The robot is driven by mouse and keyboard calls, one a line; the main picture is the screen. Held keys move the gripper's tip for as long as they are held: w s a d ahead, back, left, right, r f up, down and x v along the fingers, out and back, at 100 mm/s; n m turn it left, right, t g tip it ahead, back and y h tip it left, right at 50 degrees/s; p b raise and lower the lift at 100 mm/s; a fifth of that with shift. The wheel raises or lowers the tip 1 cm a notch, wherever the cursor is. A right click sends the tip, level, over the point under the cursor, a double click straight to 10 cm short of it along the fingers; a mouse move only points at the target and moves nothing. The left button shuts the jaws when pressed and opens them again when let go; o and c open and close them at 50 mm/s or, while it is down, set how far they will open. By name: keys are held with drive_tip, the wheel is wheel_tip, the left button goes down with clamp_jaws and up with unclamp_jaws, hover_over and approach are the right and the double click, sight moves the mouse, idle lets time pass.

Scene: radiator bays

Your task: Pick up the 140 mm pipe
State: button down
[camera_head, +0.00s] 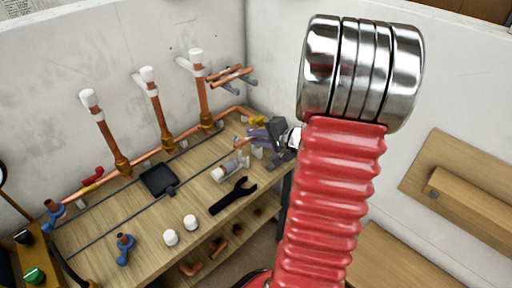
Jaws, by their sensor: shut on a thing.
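My gripper (258,138) is small in view over the back right of the wooden bench, partly behind my red arm. It is shut on what looks like a short copper pipe (242,147). Only a small part of this pipe shows, so I cannot tell its length or whether it touches the bench. Two more copper pipes (231,73) lie on grey wall pegs at the back corner, apart from my gripper.
The wooden bench (95,247) carries a black wrench (232,195), two white caps (190,222), a blue-handled valve (124,249) and a dark square pad (159,180). Three white-topped copper risers (155,105) stand along the wall. A pale clear cylinder (226,171) lies near my gripper.

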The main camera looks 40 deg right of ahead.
wheel_tip(320, 180, up, 3)
idle(0.3)
idle(0.4)
